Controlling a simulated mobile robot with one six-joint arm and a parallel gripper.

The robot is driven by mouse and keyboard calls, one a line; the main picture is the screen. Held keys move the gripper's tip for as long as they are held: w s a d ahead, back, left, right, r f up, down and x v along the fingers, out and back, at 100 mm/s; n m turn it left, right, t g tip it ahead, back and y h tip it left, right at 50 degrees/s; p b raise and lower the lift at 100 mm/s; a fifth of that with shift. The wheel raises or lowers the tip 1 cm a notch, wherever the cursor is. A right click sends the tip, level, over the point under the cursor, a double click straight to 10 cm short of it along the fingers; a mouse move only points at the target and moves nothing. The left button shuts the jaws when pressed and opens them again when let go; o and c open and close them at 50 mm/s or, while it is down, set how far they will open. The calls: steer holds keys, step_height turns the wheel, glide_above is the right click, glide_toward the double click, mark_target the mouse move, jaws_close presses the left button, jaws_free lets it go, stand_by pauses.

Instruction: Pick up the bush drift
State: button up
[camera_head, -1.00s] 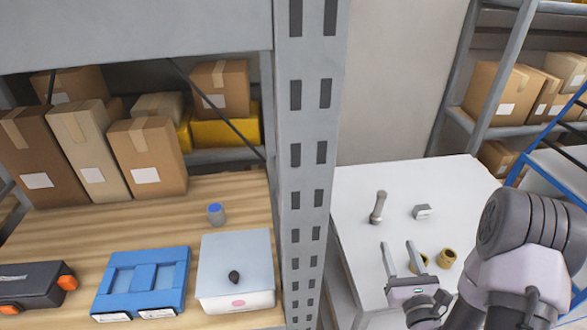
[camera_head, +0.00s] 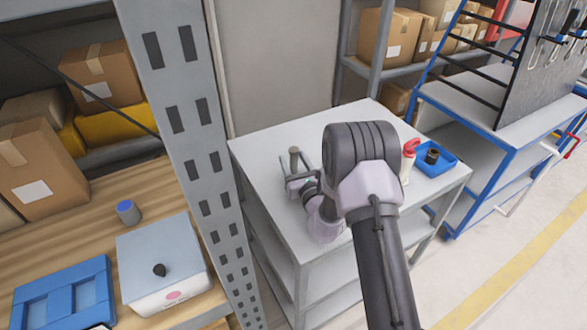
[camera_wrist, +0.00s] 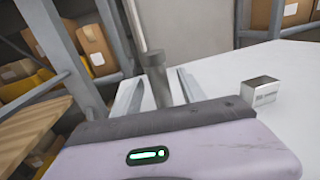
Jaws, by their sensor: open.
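The bush drift, a grey upright rod with a wider round head, stands on the white table (camera_head: 262,160). In the head view the drift (camera_head: 294,156) shows just beyond my gripper (camera_head: 297,174). In the wrist view the drift (camera_wrist: 157,72) rises between the two open fingers of my gripper (camera_wrist: 158,92), with a gap on each side. The jaws are open and hold nothing. The drift's lower end is hidden behind the gripper body in the wrist view.
A small grey block (camera_wrist: 262,91) lies right of the fingers. A red-and-white bottle (camera_head: 408,160) and a blue tray (camera_head: 449,163) are at the table's right. A shelf upright (camera_head: 190,130) stands left of the table. My arm hides the table's middle.

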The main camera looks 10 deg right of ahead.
steer(key=shift+r, duration=0.1)
jaws_close()
stand_by(0.3)
